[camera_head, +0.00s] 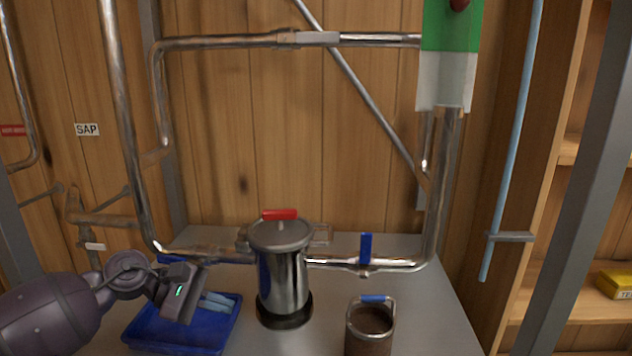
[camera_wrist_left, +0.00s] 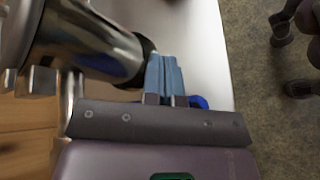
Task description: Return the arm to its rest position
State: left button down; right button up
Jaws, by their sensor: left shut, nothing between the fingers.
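My left arm comes in from the lower left in the head view. Its gripper (camera_head: 217,301) is shut and empty, with its pale blue fingers over the blue tray (camera_head: 226,332) and pointing right toward the steel canister. In the left wrist view the two blue fingers (camera_wrist_left: 164,78) lie side by side with nothing held between them. The canister appears just left of them there. The gripper hides part of the tray. My right gripper is not seen.
The steel canister (camera_head: 283,285) with a red-handled lid stands right of my gripper on the grey table (camera_head: 420,315). A brown-filled pail (camera_head: 370,326) stands at the front. Pipes (camera_head: 395,265) with a blue valve handle (camera_head: 365,248) run behind. The table's right side is clear.

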pick_arm(q)
jog(key=s+d+f+n+t+h, duration=0.1)
jog(key=n, duration=0.3)
jog(key=s+d+f+n+t+h, duration=0.1)
jog(key=s+n+t+h, duration=0.1)
jog(key=n, duration=0.3)
jog(key=s+d+f+n+t+h, duration=0.1)
jog(key=f+n+t, duration=0.1)
jog(key=n, duration=0.2)
jog(key=shift+s+n+h, duration=0.3)
jog(key=shift+s, duration=0.05)
jog(key=s+a+f+m+t+y, duration=0.1)
jog(key=s+a+f+m+y, duration=0.3)
jog(key=s+f+m, duration=0.3)
jog(key=s+a+f+m+t+y+p, duration=0.1)
jog(key=s+a+f+m+t+y, duration=0.1)
jog(key=s+a+f+m+y, duration=0.3)
jog(key=s+a+f+m+t+y, duration=0.1)
jog(key=s+a+f+m+y, duration=0.3)
jog(key=s+f+m+y, duration=0.4)
jog(key=s+f+m, duration=0.2)
jog(key=s+m, duration=0.2)
jog(key=m, duration=0.1)
jog(key=shift+a+f, duration=0.2)
jog(key=shift+f, duration=0.15)
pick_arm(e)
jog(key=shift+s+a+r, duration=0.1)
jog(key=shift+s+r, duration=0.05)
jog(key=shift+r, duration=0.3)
